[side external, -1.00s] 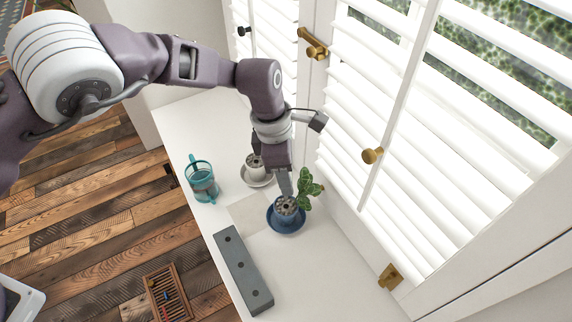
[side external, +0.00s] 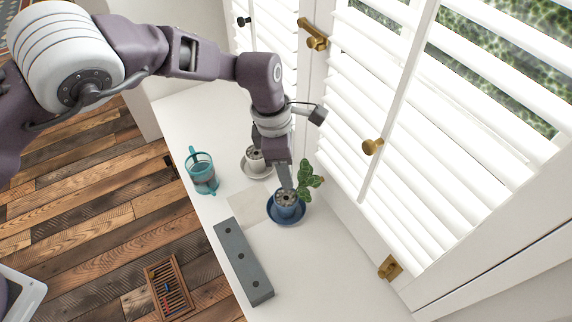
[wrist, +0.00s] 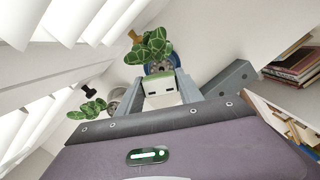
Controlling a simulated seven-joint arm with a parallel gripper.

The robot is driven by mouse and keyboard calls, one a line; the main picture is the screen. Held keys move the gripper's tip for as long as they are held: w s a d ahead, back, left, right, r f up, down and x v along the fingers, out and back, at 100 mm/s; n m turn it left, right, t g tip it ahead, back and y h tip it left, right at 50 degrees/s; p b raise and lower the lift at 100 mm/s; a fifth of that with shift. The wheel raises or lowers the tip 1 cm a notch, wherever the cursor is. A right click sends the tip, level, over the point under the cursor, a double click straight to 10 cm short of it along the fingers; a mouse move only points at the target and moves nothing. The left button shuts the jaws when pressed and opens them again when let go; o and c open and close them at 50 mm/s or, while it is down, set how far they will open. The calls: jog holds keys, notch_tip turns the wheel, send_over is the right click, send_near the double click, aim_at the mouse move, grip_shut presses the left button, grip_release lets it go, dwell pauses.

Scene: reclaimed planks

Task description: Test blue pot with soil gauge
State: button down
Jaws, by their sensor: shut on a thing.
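The blue pot (side external: 287,210) stands upright on a blue saucer (side external: 287,223) on the white sill, with a leafy green plant (side external: 308,180) in it. My gripper (side external: 285,187) points down over the soil of this pot. In the wrist view its fingers (wrist: 165,92) are shut on a white block-like thing with a green top and dark slots, apparently the soil gauge (wrist: 162,94). The blue pot (wrist: 158,68) shows just beyond it. The gauge's lower end is hidden, so I cannot tell whether it is in the soil.
A pale pot (side external: 256,161) on a pale saucer stands behind my gripper. A long grey block with holes (side external: 242,260) lies in front. White shutters (side external: 400,120) close in on the right.

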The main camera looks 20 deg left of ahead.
jog(key=shift+f, duration=3.15)
jog(key=c, duration=0.7)
grip_release()
jog(key=shift+r, duration=0.1)
jog(key=r, duration=0.4)
jog(key=a+r, duration=0.1)
jog(key=r, duration=0.1)
jog(key=shift+s+r, duration=0.15)
jog(key=shift+r, duration=0.25)
jog(key=shift+r, duration=0.1)
notch_tip(320, 180, up, 9)
send_over(286, 192)
jog(key=a, duration=0.1)
